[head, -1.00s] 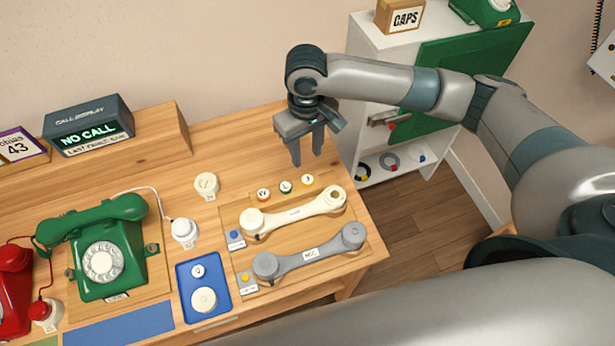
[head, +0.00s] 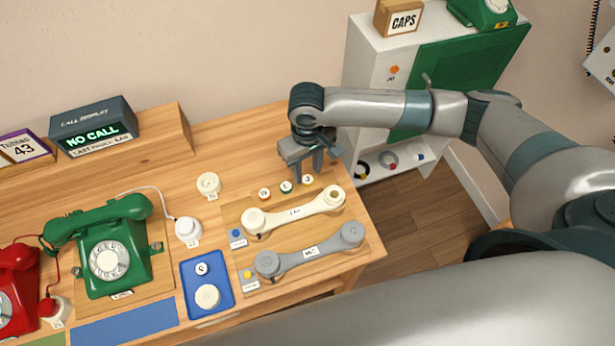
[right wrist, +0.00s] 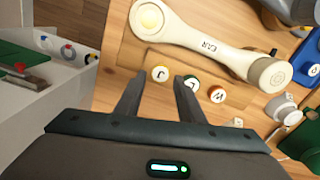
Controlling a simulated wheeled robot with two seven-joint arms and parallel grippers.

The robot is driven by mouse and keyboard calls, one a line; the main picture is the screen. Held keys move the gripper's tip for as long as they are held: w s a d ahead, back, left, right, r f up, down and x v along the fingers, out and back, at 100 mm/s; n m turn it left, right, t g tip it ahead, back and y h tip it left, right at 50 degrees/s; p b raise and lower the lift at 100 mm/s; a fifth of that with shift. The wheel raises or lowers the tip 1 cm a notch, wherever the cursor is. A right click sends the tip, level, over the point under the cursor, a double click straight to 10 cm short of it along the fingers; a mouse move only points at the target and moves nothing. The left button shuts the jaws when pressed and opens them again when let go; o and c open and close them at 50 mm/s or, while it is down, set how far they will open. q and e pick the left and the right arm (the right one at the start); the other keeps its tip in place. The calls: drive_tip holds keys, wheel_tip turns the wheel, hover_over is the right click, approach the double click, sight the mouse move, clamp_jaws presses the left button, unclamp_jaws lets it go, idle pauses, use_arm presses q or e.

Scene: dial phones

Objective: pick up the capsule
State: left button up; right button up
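Three small round capsules lie in a row on the wooden board behind the cream handset: W (head: 264,193), L (head: 285,187) and J (head: 307,180). They also show in the right wrist view as J (right wrist: 160,73), L (right wrist: 191,83) and W (right wrist: 217,95). A similar capsule, Q (head: 201,268), sits in the blue tray. My right gripper (head: 308,175) is open and points down over the J end of the row. In the right wrist view J shows between its spread fingertips (right wrist: 159,80); I cannot tell how high they are above it. My left gripper is not in view.
The cream handset (head: 294,211) and grey handset (head: 310,250) lie in front of the capsules. The blue tray (head: 187,288), a green phone (head: 133,247) and a red phone (head: 18,288) stand left. A white cabinet (head: 359,85) stands beyond the table's right edge.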

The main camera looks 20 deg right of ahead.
sight(308, 181)
drive_tip(key=shift+s+f, duration=0.1)
drive_tip(key=shift+f, duration=1.3)
drive_tip(key=shift+c, duration=0.3)
drive_tip(key=c, duration=0.7)
